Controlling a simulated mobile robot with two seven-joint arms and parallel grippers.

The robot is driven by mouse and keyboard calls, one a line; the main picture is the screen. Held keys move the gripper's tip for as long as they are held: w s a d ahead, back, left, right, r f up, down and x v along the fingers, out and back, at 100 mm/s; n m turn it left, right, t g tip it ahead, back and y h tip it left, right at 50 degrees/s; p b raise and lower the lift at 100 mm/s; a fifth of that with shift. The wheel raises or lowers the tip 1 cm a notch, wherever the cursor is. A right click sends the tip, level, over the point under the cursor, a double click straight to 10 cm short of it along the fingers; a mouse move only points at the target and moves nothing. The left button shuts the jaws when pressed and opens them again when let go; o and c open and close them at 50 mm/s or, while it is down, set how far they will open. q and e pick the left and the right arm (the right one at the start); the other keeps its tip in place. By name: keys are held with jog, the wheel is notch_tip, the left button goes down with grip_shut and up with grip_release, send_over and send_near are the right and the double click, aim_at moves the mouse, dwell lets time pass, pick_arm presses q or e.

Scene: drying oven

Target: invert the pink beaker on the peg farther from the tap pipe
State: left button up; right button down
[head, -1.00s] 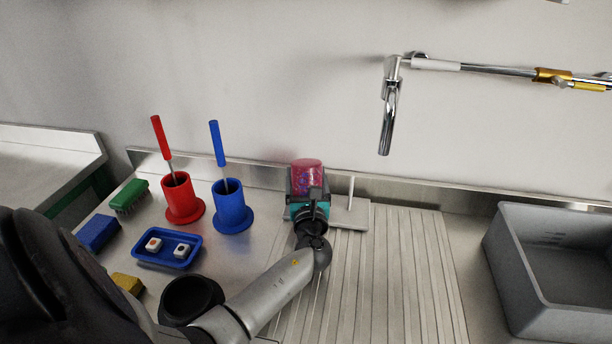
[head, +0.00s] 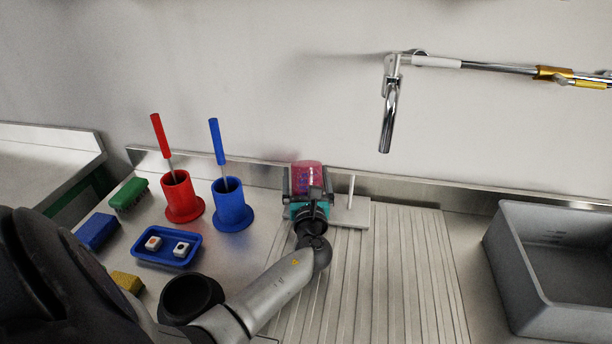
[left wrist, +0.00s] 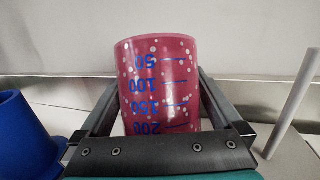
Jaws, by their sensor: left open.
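The pink beaker (head: 307,174) is upside down over the left end of the white peg stand (head: 360,214), upright as far as I can see. Its blue scale reads inverted in the left wrist view (left wrist: 160,85). The bare peg (head: 351,190) stands just to its right, nearer the tap pipe (head: 388,120). The other peg is not visible; the beaker hides that spot. My left gripper (head: 307,184) is open, its fingers on either side of the beaker with small gaps. The beaker's rim is hidden behind the gripper. My right gripper is not in view.
Left of the beaker stand a blue brush holder (head: 232,210) and a red one (head: 180,200), each with a brush. A blue tray (head: 150,257) lies in front. The ribbed drainboard (head: 400,260) is clear; a grey sink (head: 510,270) is at right.

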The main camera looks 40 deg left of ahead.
pick_arm(q)
jog(key=p+v, duration=0.1)
jog(key=v, duration=0.6)
jog(key=shift+s+d, duration=0.1)
jog(key=shift+s, duration=0.1)
jog(key=p+v, duration=0.1)
jog(key=v, duration=0.5)
jog(key=shift+s+d, duration=0.65)
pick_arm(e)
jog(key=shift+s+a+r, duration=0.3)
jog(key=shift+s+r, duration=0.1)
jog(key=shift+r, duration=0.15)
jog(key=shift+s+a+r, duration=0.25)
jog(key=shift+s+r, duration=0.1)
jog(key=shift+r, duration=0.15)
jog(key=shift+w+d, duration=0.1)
